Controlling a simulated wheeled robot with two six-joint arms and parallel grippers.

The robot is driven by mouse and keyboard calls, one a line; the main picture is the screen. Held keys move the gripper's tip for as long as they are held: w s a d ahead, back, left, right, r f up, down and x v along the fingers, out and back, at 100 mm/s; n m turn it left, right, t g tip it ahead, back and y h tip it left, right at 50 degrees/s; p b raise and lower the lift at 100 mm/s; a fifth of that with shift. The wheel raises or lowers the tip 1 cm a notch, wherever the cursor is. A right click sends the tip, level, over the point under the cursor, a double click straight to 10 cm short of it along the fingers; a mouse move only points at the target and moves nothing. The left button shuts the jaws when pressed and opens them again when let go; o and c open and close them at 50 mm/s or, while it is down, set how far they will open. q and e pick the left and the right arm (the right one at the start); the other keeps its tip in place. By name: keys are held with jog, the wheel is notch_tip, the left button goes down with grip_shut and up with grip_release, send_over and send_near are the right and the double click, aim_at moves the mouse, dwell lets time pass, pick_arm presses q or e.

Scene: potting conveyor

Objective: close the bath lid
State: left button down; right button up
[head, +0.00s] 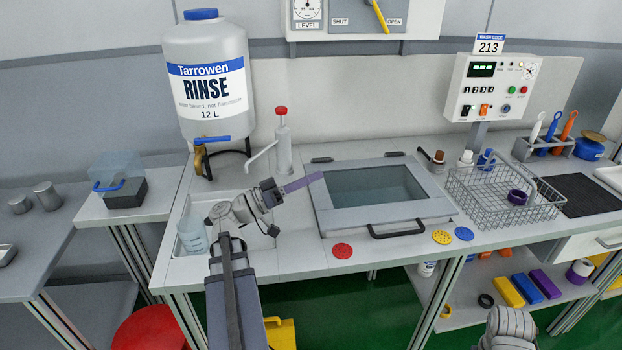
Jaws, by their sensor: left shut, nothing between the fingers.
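The bath lid (327,212) is a pale grey frame with a clear window, set in the worktop in the middle of the head view. It lies down over the bath, with dark hinges at the back and a black bar handle (398,230) along its front edge. Darker grey shows through the window. My left gripper (319,177) is shut and empty, its purple fingers pointing right at the lid's back left corner. I cannot tell whether the tips touch the lid. Part of my right arm shows at the bottom right, but its gripper is out of sight.
A pump bottle with a red top (283,145) stands behind my left gripper. A wire basket (505,195) stands right of the lid. Red (342,251), yellow (442,237) and blue (464,233) discs lie along the front edge. A beaker (192,236) stands in the sink at left.

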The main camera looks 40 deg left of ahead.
dwell(0.6)
pick_arm(q)
notch_tip(320, 180, up, 10)
jog(key=p, duration=1)
jog(key=w+d+f+m+g+p, duration=0.15)
jog(key=d+f+g, duration=0.25)
jog(key=d, duration=0.4)
jog(key=w+d+f+g, duration=0.2)
jog(key=d+f+g, duration=0.2)
jog(key=d, duration=0.4)
jog(key=w+d+f+m+g+p, duration=0.1)
jog(key=w+d+f+g, duration=0.1)
jog(key=d+f+g, duration=0.45)
jog(key=s+d+f+g+y+p, duration=0.2)
jog(key=s+d+y, duration=0.3)
jog(key=d, duration=0.3)
jog(key=s+d+f+m+g+y+p, duration=0.1)
jog(key=s+d+f+g+y, duration=0.1)
jog(key=s+d+f+y, duration=0.3)
jog(key=shift+s+d+f+y+p, duration=0.3)
jog(key=shift+d+y+p, duration=0.1)
jog(key=shift+d+y, duration=0.95)
